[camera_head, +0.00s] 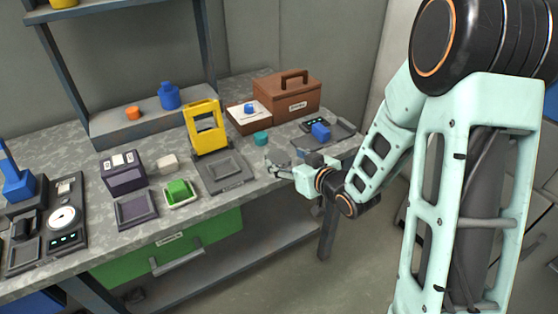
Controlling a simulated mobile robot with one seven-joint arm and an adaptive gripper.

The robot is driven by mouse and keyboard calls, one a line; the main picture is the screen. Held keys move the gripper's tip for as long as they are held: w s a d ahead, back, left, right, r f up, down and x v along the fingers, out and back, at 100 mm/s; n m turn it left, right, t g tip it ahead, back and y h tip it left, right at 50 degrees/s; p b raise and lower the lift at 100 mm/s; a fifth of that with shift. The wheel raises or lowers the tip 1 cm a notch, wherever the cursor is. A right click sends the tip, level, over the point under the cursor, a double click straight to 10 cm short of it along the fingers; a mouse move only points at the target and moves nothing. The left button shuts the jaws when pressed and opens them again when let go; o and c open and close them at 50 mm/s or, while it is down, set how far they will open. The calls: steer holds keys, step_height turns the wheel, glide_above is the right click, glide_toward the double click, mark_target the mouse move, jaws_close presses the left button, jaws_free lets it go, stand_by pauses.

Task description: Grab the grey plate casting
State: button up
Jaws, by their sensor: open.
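I cannot tell for sure which item is the grey plate casting. A small pale grey block (163,162) lies on the bench beside a dark purple box, far left of my gripper. My gripper (272,168) is open at the bench's front edge, right of the yellow press frame (206,128) and its grey base (238,180). Nothing shows clearly between the fingers. My wrist hides part of the bench behind it.
A dark tray (343,128) with a blue block (320,131) lies behind my wrist. A teal cup (261,138) and brown case (288,96) stand farther back. A green drawer (160,250) is below the bench.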

mark_target(276, 155)
steer(key=shift+x, duration=3.05)
steer(key=shift+d+f, duration=0.1)
steer(key=shift+f, duration=0.05)
steer(key=shift+c, duration=0.7)
steer(key=c, duration=1.3)
